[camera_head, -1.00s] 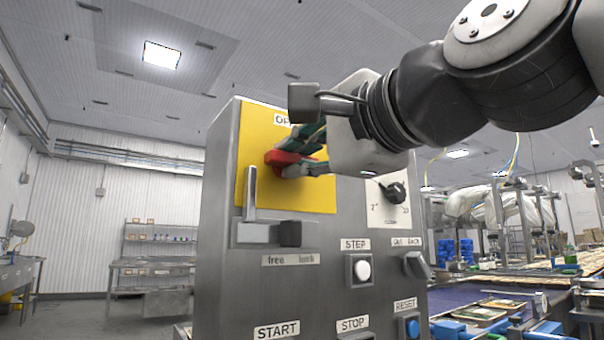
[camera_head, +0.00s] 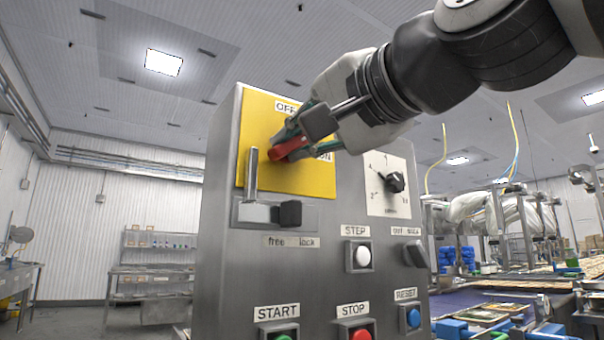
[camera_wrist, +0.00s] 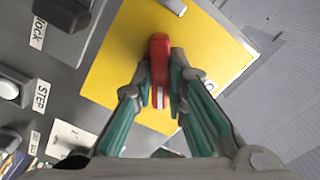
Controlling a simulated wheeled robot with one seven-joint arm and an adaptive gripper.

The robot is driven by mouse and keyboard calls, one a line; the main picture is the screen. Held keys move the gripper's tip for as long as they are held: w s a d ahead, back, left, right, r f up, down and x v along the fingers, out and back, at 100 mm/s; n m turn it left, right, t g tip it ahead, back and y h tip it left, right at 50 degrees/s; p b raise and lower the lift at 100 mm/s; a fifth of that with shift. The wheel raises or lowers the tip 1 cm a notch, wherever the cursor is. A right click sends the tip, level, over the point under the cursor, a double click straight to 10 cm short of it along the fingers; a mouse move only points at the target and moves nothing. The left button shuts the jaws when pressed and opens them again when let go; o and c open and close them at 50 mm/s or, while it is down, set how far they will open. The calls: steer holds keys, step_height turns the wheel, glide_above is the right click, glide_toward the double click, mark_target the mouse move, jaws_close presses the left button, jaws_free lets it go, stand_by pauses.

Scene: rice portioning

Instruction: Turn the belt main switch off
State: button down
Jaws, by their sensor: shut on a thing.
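The belt main switch is a red handle (camera_head: 284,150) on a yellow plate (camera_head: 318,180) at the top of a grey control box. The plate has an OFF label at its top and an ON label to the right, partly covered by my gripper. My gripper (camera_head: 291,141) reaches in from the upper right and is shut on the red handle. In the wrist view, its green-padded fingers (camera_wrist: 161,78) lie on both sides of the red handle (camera_wrist: 159,58). In the head view the handle is tilted, and the gripper hides part of it.
A silver lever (camera_head: 252,176) with a black block (camera_head: 290,213) stands left below the plate, near the fingers. A black dial (camera_head: 395,182) and STEP, START, STOP and RESET buttons share the panel. A conveyor with trays lies at the right.

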steer(key=n+b, duration=0.2)
steer(key=n, duration=0.3)
steer(key=shift+f+n, duration=0.1)
steer(key=shift+n, duration=0.3)
steer(key=n+b, duration=0.1)
steer(key=n, duration=0.4)
steer(key=shift+n, duration=0.3)
steer(key=c, duration=1.6)
jaws_free()
steer(key=shift+s, duration=0.1)
steer(key=v, duration=1.2)
